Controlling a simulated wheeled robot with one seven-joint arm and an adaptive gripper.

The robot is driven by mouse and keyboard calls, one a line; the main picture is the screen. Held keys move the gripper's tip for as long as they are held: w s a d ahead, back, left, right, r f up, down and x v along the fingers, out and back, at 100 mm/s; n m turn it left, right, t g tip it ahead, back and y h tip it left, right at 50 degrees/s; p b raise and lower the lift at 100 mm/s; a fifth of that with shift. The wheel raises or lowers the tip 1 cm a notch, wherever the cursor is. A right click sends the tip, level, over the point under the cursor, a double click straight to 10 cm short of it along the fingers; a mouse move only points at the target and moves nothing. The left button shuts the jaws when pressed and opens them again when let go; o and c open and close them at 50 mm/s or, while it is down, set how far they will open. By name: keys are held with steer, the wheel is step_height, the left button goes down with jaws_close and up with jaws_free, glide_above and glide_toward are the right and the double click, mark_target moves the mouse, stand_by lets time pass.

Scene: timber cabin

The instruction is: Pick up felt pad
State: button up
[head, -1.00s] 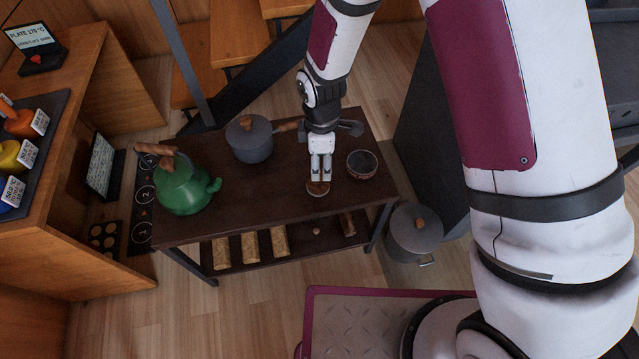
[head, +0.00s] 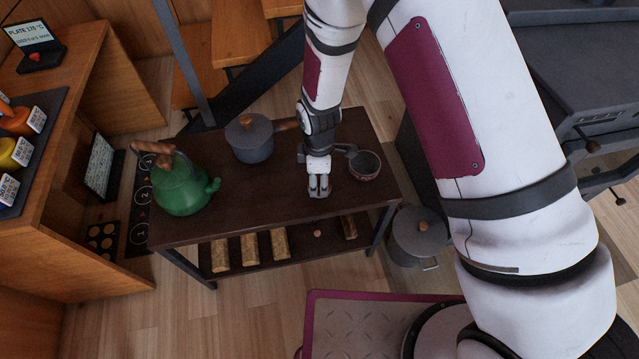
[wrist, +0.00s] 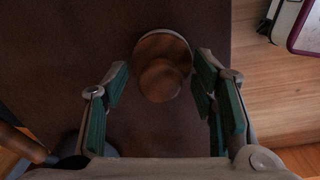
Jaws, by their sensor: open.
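The felt pad (wrist: 148,43) appears to be the round brown piece with a wooden knob on top and a pale rim. It sits on the dark table top (head: 270,195) near the front edge. In the wrist view it lies between the two green-lined fingers of my gripper (wrist: 160,75), with a gap on both sides. My gripper (head: 318,191) is open and points down at the table in the head view. There it hides the pad. I cannot tell the exact height of the fingertips.
A green kettle (head: 180,190) and a grey lidded pot (head: 250,142) stand to the left on the table. Logs (head: 250,248) lie on the shelf below. A larger pot (head: 416,236) stands on the floor.

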jaws_close()
steer(key=shift+r, duration=0.1)
steer(key=shift+r, duration=0.65)
step_height(320, 180, up, 2)
steer(key=shift+r+p, duration=0.15)
steer(key=shift+p, duration=0.45)
steer(key=s+d+r+p, duration=0.1)
steer(key=s+d+p, duration=0.1)
steer(key=s, duration=1.3)
steer(key=shift+s+d, duration=0.4)
steer(key=shift+r, duration=0.1)
steer(key=c, duration=1.1)
jaws_free()
